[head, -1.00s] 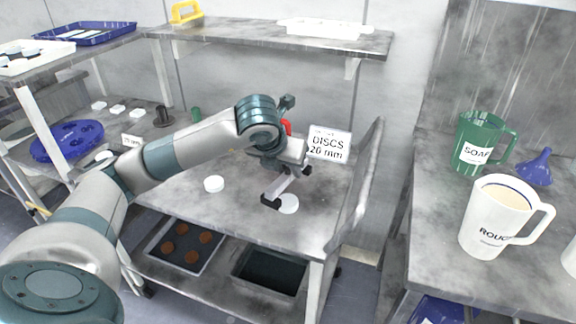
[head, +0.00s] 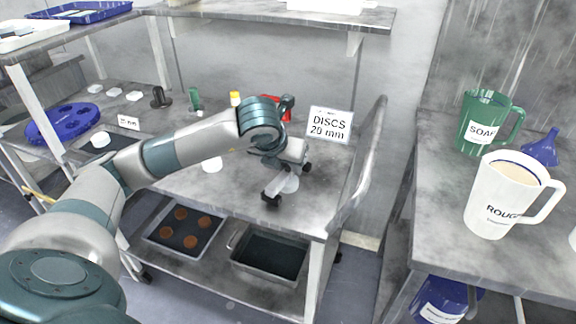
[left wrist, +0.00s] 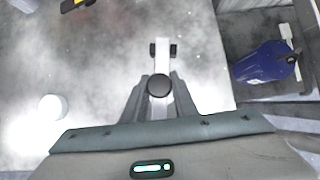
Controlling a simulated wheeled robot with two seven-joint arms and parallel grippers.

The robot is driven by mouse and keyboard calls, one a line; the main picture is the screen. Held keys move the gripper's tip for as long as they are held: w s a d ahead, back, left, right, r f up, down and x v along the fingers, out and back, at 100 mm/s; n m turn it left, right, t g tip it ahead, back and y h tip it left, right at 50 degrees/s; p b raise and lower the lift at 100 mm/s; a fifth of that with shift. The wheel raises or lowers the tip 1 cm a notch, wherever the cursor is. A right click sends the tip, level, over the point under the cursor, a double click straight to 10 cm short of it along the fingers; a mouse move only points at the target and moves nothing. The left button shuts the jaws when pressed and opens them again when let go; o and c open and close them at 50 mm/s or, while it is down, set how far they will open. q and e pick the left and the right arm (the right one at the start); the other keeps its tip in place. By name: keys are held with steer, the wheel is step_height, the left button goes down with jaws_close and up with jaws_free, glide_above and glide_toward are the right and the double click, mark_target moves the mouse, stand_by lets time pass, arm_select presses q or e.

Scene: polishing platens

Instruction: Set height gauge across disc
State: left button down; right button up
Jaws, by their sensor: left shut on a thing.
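My left gripper (head: 287,157) is shut on the height gauge (head: 276,185), a pale grey bar with a black foot at each end. In the head view the bar crosses in front of a white disc (head: 291,184) on the bench and partly hides it. I cannot tell whether the feet touch the bench. In the left wrist view the gauge (left wrist: 163,65) sticks out from between the fingers, with a round black knob near them; the disc under it is hidden there. Another white disc (head: 211,164) lies to the left, apart from the gauge. My right gripper is out of view.
A sign reading "DISCS 20 mm" (head: 329,125) stands behind the gripper. A tray of brown discs (head: 160,236) and a dark bin (head: 241,262) sit on the lower shelf. Jugs (head: 500,200) stand on the right table.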

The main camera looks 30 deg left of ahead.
arm_select(q)
steer(key=shift+b, duration=0.35)
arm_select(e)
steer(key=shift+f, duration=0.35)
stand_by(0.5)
arm_select(q)
steer(key=shift+f+b, duration=0.4)
steer(key=shift+b, duration=0.1)
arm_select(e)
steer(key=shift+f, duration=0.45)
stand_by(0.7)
arm_select(q)
steer(key=c, duration=1.3)
jaws_free()
steer(key=shift+c, duration=0.2)
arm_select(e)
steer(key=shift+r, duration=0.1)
arm_select(q)
steer(key=v, duration=1.7)
steer(key=shift+r+p, duration=0.2)
steer(key=shift+p, duration=0.1)
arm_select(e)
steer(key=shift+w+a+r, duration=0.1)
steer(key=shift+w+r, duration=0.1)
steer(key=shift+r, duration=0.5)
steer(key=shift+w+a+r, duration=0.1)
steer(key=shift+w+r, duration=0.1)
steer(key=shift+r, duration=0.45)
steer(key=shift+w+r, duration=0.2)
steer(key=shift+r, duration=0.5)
